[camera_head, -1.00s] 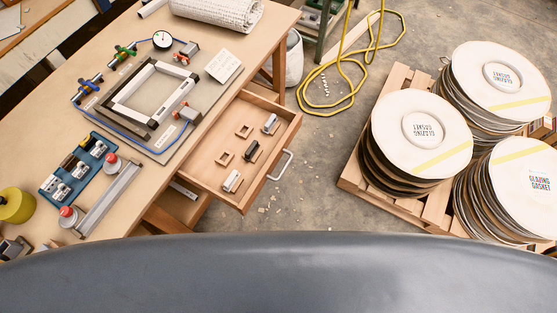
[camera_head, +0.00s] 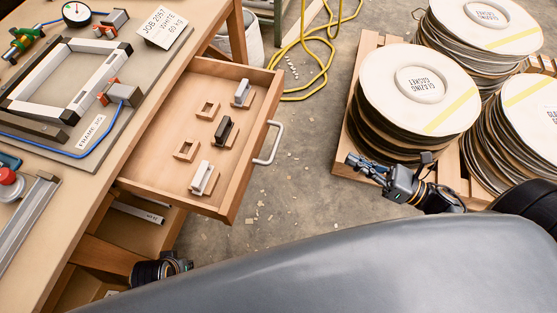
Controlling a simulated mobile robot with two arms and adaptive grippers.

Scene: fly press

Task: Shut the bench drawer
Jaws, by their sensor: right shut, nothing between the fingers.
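The bench drawer (camera_head: 236,196) is wooden and stands pulled out from the right side of the workbench (camera_head: 138,128). Its silver bar handle (camera_head: 269,144) is on its outer front, facing right. Inside lie several small wooden blocks, some bearing white, grey or black pieces. My right gripper (camera_head: 362,165) is shut and empty, right of the handle with clear floor between them, in front of the gasket reels. Part of my left arm (camera_head: 160,269) shows at the bottom left below the drawer; its fingers are hidden.
Reels of glazing gasket (camera_head: 412,88) stand on a wooden pallet (camera_head: 352,150) at the right. A yellow hose (camera_head: 318,48) lies on the floor behind. A frame (camera_head: 72,80) and a job card (camera_head: 166,27) lie on the bench. Floor right of the drawer is open.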

